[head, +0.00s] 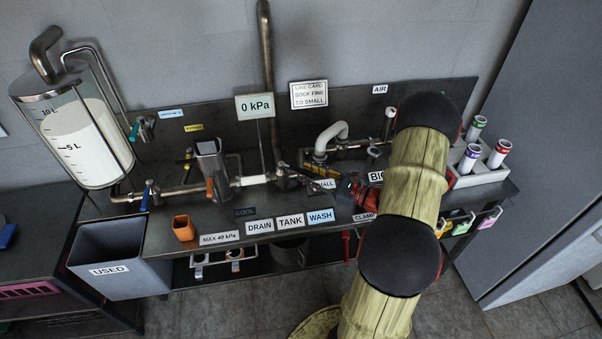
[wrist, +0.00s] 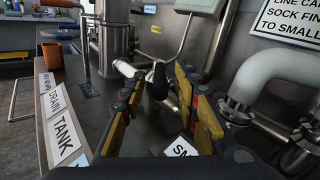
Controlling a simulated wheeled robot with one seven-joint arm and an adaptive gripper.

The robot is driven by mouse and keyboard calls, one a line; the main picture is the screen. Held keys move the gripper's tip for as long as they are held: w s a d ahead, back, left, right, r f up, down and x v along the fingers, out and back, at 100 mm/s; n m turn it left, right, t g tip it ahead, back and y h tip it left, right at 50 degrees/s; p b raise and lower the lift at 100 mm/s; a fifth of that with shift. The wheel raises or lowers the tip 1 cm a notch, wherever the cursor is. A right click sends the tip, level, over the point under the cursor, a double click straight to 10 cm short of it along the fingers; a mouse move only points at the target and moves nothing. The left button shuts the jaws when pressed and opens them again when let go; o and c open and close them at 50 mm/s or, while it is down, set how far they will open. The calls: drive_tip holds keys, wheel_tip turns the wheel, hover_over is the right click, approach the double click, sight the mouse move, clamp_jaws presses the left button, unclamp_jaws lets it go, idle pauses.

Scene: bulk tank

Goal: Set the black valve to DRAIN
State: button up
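The black valve (head: 283,178) sits on the pipework at the back of the bench, right of the white pipe section. In the wrist view its black handle (wrist: 160,84) shows between and beyond my fingertips; contact cannot be made out. My gripper (head: 346,189) is to the right of the valve in the head view. In the wrist view my gripper (wrist: 159,73) has its fingers spread apart, with nothing held. The DRAIN label (head: 259,226), TANK label (head: 290,221) and WASH label (head: 320,216) line the front edge. Which label the handle points to is unclear.
A 0 kPa display (head: 255,107) and a tall vertical pipe (head: 266,60) stand behind the valve. A white curved pipe (head: 325,137) is to its right. An orange cup (head: 183,228) and a grey USED bin (head: 110,250) are at the left.

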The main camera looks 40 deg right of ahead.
drive_tip(key=shift+x, duration=1.2)
drive_tip(key=shift+c, duration=1.1)
clamp_jaws()
